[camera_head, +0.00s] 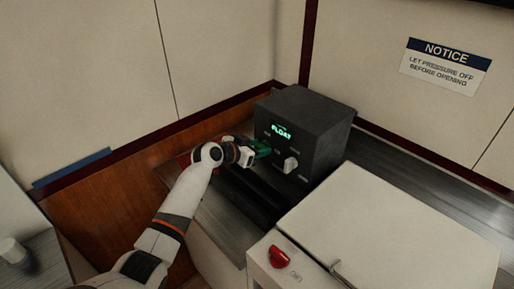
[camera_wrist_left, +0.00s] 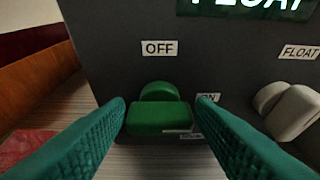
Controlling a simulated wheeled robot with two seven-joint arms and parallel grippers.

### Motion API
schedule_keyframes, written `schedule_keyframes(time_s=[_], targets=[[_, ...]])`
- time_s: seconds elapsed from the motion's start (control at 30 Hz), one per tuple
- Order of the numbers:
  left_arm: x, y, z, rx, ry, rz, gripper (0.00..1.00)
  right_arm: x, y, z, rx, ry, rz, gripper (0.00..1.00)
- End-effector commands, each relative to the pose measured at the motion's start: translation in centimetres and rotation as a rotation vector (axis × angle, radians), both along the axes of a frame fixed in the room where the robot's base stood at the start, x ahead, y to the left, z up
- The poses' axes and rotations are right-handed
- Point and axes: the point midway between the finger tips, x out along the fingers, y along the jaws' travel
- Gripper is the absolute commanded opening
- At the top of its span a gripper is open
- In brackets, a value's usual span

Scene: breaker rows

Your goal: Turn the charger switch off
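The charger is a dark box (camera_head: 318,115) on the counter, with a lit green FLOAT display (camera_head: 281,132). Its green switch (camera_wrist_left: 160,112) shows low on the front panel in the left wrist view. An OFF label (camera_wrist_left: 160,48) is above it and an ON label (camera_wrist_left: 208,98) is to its right, partly hidden. I cannot tell which label the switch points to. My left gripper (camera_head: 261,149) is at the panel's left part. In the wrist view its green fingers (camera_wrist_left: 160,104) are open, one on each side of the switch, with gaps visible. My right gripper is not in view.
A pale knob (camera_head: 290,164) is right of the switch, near another FLOAT label (camera_wrist_left: 299,52). A white cabinet (camera_head: 395,235) with a red switch (camera_head: 278,257) stands in front right. Wood panelling (camera_head: 110,195) is at left. A notice sign (camera_head: 445,67) hangs behind.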

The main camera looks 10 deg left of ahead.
Motion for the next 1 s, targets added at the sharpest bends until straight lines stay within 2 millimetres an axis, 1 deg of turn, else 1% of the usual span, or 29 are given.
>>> schedule_keyframes(time_s=[0.03, 0.1, 0.17, 0.37, 0.57, 1.0], targets=[[0.0, 0.0, 0.0, 0.0, 0.0, 0.0, 0.41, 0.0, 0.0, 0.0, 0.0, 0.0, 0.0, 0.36], [0.0, 0.0, 0.0, 0.0, 0.0, 0.0, 0.29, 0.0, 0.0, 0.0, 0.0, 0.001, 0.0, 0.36], [0.0, 0.0, 0.0, 0.001, 0.001, 0.0, 0.21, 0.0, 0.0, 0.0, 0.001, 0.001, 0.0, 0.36], [0.0, 0.1, -0.1, -0.012, 0.009, 0.0, 0.21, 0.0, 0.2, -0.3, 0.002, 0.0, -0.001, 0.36], [0.1, 0.2, -0.3, -0.077, 0.052, 0.0, 0.21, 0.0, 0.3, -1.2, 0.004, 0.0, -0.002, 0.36], [0.3, 0.6, -0.5, -0.345, 0.229, 0.0, 0.21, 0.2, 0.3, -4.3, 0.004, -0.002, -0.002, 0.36]])
